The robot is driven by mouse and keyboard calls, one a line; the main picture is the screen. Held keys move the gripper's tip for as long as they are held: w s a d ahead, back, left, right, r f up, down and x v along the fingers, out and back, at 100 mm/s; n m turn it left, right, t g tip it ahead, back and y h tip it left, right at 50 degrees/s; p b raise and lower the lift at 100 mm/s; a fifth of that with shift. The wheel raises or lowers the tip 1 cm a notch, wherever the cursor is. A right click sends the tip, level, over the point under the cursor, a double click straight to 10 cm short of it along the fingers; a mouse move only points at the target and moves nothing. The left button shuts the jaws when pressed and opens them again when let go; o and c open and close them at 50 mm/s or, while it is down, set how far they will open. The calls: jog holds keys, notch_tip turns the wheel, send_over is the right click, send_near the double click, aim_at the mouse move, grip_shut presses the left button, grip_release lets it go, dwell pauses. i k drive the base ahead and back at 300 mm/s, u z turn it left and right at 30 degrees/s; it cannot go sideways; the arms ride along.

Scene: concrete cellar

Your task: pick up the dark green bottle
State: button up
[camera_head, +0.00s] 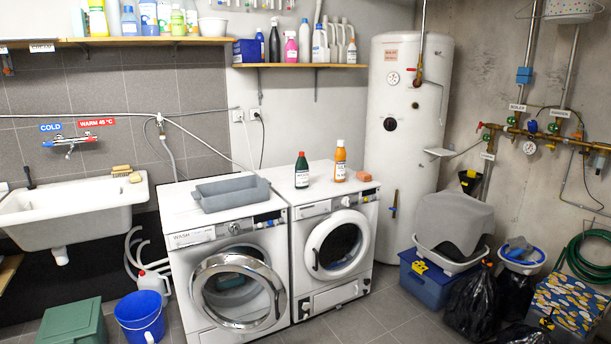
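The dark green bottle (301,171) stands upright on top of the right-hand white machine (323,182), near that machine's left edge. It has a white label and a reddish cap. An orange bottle (340,161) stands upright to its right, a little apart from it. Nothing hides the green bottle. My gripper does not show in this view.
A grey tray (230,193) lies on the left machine, left of the green bottle. An orange-brown block (360,176) lies to the right. A shelf (300,66) with bottles hangs above. A blue bucket (141,316) and bins stand on the floor.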

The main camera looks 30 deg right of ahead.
aim_at(302, 169)
jog(key=u, duration=0.1)
jog(key=i, duration=1.05)
jog(key=u, duration=0.35)
